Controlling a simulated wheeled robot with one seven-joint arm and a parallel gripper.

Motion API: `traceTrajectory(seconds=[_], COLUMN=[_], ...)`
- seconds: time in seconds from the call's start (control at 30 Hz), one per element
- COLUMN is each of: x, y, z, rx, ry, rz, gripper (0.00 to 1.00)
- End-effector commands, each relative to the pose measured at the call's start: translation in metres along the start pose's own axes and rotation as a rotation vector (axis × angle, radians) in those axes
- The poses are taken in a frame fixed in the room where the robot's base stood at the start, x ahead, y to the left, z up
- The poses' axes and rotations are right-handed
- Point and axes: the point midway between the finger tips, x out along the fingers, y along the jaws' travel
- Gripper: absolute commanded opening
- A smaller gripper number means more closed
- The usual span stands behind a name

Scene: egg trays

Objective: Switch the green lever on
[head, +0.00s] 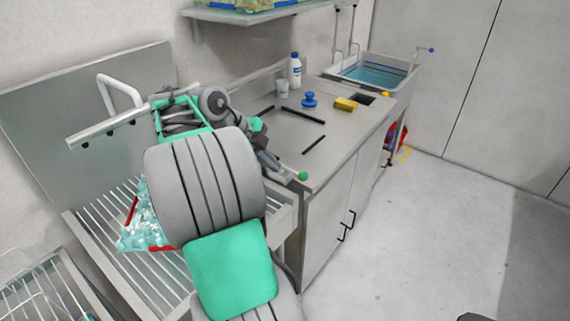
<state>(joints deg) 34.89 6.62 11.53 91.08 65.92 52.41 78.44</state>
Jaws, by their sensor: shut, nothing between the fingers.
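The green lever shows as a green ball (303,175) on a short pale rod. It sticks out to the right near the front left corner of the steel counter. My gripper (269,159) is a dark shape just left of the rod, partly hidden behind my large grey and green arm. It looks shut and holds nothing that I can see. The gap between its fingertips and the rod is too small to judge, so I cannot tell whether they touch. The lever's base is hidden by my arm.
A steel counter (330,172) bears a white bottle (295,70), a blue knob-shaped thing (309,100), a yellow sponge (346,104) and dark bars. A sink (410,66) with a blue-tipped lever (431,49) stands behind. A slatted rack (105,225) lies left.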

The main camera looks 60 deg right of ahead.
Motion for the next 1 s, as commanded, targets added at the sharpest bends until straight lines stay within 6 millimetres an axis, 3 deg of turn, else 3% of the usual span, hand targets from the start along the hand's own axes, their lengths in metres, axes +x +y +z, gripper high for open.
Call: traceTrajectory(seconds=[0.33, 0.77, 1.0], x=[0.009, 0.097, 0.118], y=[0.002, 0.002, -0.026], z=[0.002, 0.001, 0.005], rx=[-0.011, -0.013, -0.012], ry=[-0.002, -0.001, -0.004], rz=[-0.002, 0.001, -0.001], gripper=[0.00, 0.00, 0.00])
